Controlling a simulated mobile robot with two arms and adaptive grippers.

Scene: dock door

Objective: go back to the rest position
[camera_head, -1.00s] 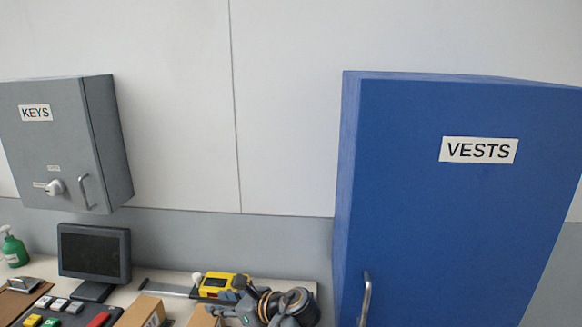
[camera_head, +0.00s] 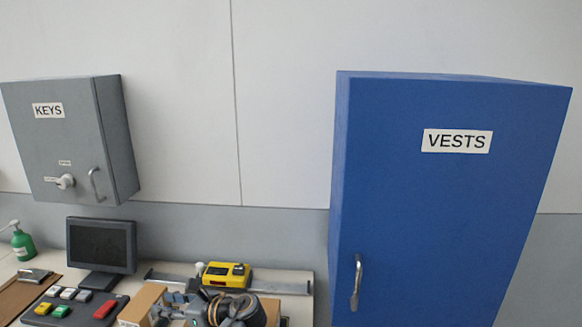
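My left gripper (camera_head: 178,303) is at the bottom of the head view, in front of the desk and beside a cardboard box. Its grey finger links and dark wrist with tan rings show, partly cut off by the lower edge. Its fingertips are small and overlap the box in the picture, so I cannot tell whether they are open or shut. I see nothing clearly held. My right gripper is not in view.
A blue VESTS cabinet (camera_head: 430,215) stands at the right, door shut. A grey KEYS box (camera_head: 60,140) hangs at the left. The desk bears a monitor (camera_head: 101,246), button panel (camera_head: 80,307), yellow device (camera_head: 225,274), cardboard box (camera_head: 143,303) and green bottle (camera_head: 22,244).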

